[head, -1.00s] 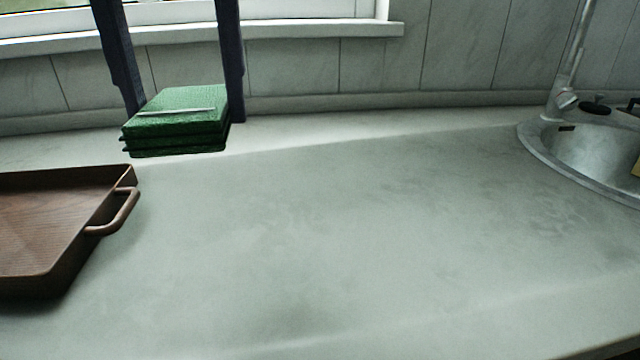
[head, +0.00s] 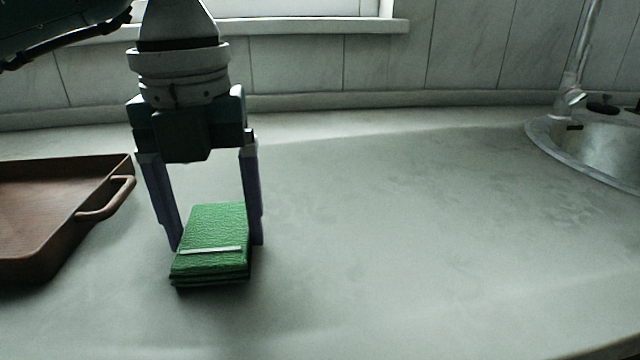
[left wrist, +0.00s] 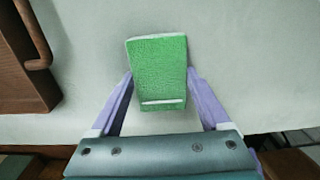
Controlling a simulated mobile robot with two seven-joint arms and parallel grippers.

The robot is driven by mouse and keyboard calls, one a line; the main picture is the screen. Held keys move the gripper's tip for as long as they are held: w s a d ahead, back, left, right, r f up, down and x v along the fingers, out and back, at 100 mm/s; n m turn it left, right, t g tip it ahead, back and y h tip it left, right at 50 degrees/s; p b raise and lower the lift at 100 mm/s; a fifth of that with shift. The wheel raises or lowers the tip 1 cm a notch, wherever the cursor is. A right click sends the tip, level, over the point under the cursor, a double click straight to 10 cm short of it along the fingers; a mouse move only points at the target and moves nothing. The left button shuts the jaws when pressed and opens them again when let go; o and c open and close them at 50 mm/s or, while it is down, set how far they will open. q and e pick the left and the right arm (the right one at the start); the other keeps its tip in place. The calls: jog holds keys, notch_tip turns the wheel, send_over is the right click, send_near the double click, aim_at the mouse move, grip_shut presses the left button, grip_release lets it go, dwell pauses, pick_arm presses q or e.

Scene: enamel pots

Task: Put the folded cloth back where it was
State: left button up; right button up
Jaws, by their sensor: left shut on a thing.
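The green folded cloth (head: 212,225), with a pale stripe near one end, is low over the worktop just right of the brown tray. My left gripper (head: 218,243) reaches down from above and is shut on it, one finger on each side. In the left wrist view the cloth (left wrist: 158,72) lies between the two purple fingers (left wrist: 160,88). I cannot tell whether its underside touches the worktop. My right gripper is not in view.
The brown tray (head: 62,215) with a side handle stands at the left on the grey worktop (head: 400,230). A sink (head: 590,150) with a tap is at the far right. The middle and right of the worktop are clear. A tiled wall and window sill run along the back.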

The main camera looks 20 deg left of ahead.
aim_at(216, 230)
pick_arm(q)
jog(key=shift+f, duration=0.15)
jog(key=o, duration=1.2)
jog(key=shift+c, duration=0.2)
jog(key=shift+r, duration=0.25)
notch_tip(216, 230, up, 12)
jog(key=p, duration=0.2)
